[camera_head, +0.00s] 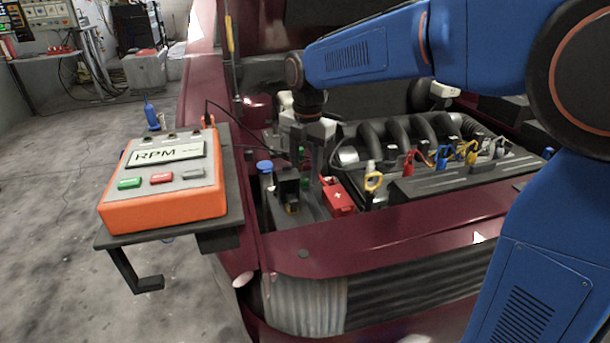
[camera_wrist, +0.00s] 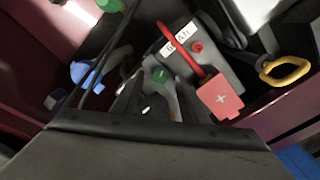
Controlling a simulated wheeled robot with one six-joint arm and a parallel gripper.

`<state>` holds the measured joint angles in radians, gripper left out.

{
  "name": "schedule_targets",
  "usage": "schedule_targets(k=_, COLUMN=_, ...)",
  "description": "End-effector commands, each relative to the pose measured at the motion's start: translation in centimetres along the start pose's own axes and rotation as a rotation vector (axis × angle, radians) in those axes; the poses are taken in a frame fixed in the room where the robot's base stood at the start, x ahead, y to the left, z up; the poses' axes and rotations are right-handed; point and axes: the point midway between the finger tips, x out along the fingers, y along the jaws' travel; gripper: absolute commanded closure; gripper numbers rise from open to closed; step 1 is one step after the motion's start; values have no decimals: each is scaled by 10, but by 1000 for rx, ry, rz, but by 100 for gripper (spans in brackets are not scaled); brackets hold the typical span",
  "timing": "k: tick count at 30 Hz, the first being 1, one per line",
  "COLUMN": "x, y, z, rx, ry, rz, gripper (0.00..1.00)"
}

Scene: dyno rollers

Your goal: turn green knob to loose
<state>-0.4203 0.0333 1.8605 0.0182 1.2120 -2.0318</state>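The green knob (camera_wrist: 159,75) shows in the wrist view just beyond my fingertips, on a grey fitting beside the battery (camera_wrist: 200,60). My gripper (camera_wrist: 157,97) points down at it, with one finger on each side and a gap between them. I cannot tell whether the fingers touch the knob. In the head view my gripper (camera_head: 312,165) reaches down into the left front of the engine bay, and a small green spot (camera_head: 304,181) shows beside it, partly hidden.
A red cover with a plus sign (camera_wrist: 220,97) lies close to the right finger; it also shows in the head view (camera_head: 338,197). A blue cap (camera_wrist: 84,73) is at left, a yellow-handled dipstick (camera_wrist: 285,70) at right. An orange RPM box (camera_head: 160,215) stands on a side shelf.

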Motion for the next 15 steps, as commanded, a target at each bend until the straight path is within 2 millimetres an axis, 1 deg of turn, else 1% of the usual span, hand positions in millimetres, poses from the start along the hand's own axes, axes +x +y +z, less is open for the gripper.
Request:
schedule_targets(k=3, x=11, y=0, z=0, rx=0, ry=1, rz=-1, gripper=60)
schedule_targets(k=6, x=16, y=0, z=0, rx=0, ry=0, rz=0, gripper=60)
schedule_targets(k=15, x=18, y=0, z=0, rx=0, ry=0, rz=0, gripper=60)
